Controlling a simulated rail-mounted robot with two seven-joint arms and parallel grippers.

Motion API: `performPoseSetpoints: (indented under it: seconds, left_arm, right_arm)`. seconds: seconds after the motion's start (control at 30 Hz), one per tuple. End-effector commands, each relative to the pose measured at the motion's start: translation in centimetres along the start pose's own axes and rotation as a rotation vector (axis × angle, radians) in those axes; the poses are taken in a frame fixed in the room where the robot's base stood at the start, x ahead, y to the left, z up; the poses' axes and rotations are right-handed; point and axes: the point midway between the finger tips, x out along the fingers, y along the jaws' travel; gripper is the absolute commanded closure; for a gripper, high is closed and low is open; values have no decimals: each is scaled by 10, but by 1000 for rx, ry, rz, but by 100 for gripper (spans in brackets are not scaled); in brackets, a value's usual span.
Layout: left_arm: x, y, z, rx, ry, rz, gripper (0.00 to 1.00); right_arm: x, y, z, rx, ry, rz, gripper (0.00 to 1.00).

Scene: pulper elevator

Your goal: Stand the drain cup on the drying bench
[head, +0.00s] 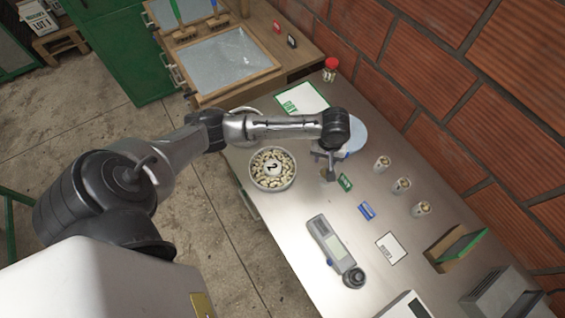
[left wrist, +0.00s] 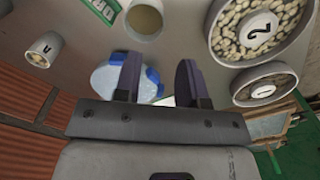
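A small grey cup with tan contents, which looks like the drain cup (head: 326,176), stands on the metal bench (head: 300,205) beside a small green card (head: 345,182). It also shows at the top of the left wrist view (left wrist: 145,20), beyond my fingertips and apart from them. My left gripper (head: 325,157) points down just above the cup in the head view and partly hides it. In the left wrist view its two fingers (left wrist: 158,62) are apart with nothing held between them. I cannot tell for sure which surface is the drying bench; a white sheet with green "DRY" lettering (head: 303,98) lies at the far end.
A bowl of pale beans marked 2 (head: 272,182) stands left of the cup. A blue-white round thing (head: 355,137) is partly behind my wrist. Several small bean cups (head: 401,186) stand to the right. A grey handheld device (head: 330,240) lies nearer. Wooden framed screens (head: 225,62) are at the back.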

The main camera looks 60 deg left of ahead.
Motion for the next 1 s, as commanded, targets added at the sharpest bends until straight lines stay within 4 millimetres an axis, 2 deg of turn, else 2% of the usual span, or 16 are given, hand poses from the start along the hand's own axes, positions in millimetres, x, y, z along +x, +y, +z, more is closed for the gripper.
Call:
performPoseSetpoints:
  seconds: [0.07, 0.17, 0.33, 0.4, 0.5, 0.6, 0.7, 0.9, 1.0]
  left_arm:
    - [6, 1, 11, 38, -4, 8, 62]
    - [20, 4, 41, 154, -10, 40, 62]
    - [44, 1, 121, 461, 15, 150, 62]
    - [46, -7, 151, 576, 47, 197, 62]
    - [46, -24, 185, 705, 102, 237, 62]
    - [40, -45, 208, 800, 164, 246, 62]
    - [34, -69, 223, 867, 217, 225, 62]
    - [22, -106, 237, 950, 281, 156, 62]
    - [19, -116, 239, 969, 294, 132, 62]
  right_arm:
    - [0, -1, 0, 2, 0, -2, 57]
    - [0, -2, 0, 5, 1, -4, 57]
    - [0, -3, -1, 10, 3, -8, 57]
    - [0, -3, -1, 9, 3, -7, 57]
    - [0, -2, -1, 8, 2, -6, 57]
    - [0, -2, -1, 6, 1, -5, 57]
    - [0, -1, 0, 3, 1, -2, 57]
    - [0, 1, 0, -5, -1, 4, 57]
    - [0, 2, 0, -5, -1, 4, 57]
